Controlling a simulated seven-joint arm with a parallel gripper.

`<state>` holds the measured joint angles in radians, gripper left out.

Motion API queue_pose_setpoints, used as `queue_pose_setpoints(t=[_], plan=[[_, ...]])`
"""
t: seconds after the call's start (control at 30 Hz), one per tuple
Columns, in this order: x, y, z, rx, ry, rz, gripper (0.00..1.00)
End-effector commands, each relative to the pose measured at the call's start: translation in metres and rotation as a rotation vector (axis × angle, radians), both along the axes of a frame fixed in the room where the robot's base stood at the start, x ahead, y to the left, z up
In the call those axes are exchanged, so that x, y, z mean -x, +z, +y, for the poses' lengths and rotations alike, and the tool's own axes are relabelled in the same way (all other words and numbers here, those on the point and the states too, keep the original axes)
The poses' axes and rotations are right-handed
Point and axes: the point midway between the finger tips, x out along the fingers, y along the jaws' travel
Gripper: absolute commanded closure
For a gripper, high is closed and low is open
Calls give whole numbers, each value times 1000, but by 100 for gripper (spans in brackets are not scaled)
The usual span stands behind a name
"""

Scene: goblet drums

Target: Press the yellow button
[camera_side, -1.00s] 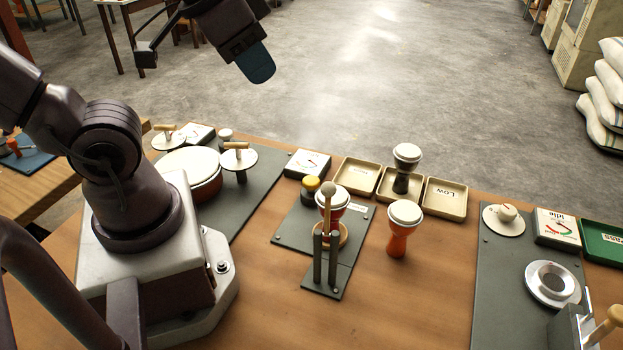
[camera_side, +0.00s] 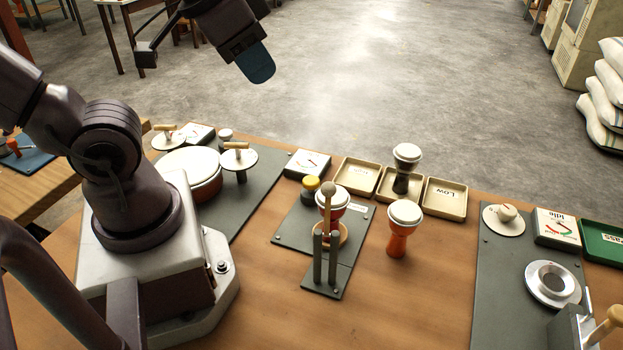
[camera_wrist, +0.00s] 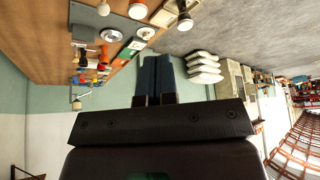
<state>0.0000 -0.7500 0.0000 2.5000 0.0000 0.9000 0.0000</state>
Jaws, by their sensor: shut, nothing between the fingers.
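The yellow button (camera_side: 312,183) sits on a dark round housing at the back of the middle dark plate (camera_side: 290,232). It stands just left of a red goblet drum (camera_side: 334,196) that is partly hidden by a mallet and two upright posts. My gripper (camera_side: 257,66) is high up at the top of the side view, well above and behind the table, far from the button. In the wrist view its blue fingers (camera_wrist: 157,78) are together and hold nothing. I cannot make out the yellow button in the wrist view.
An orange goblet drum (camera_side: 403,228) stands right of the plate. A dark goblet drum (camera_side: 405,168) stands in the middle of three trays (camera_side: 445,200) at the back. A gauge box (camera_side: 307,164) is behind the button. A wide drum (camera_side: 192,170) is at left.

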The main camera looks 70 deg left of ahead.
Motion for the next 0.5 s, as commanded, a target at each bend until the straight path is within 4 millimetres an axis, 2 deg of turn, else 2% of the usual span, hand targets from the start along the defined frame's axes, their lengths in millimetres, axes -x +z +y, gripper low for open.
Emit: queue_pose_setpoints(t=[0.27, 0.37, 0.5], plan=[[-2, -6, 7, 1, 37, 31, 100], [-5, -20, 18, 11, 91, 104, 100], [-12, -48, 30, 116, 219, 242, 100]])
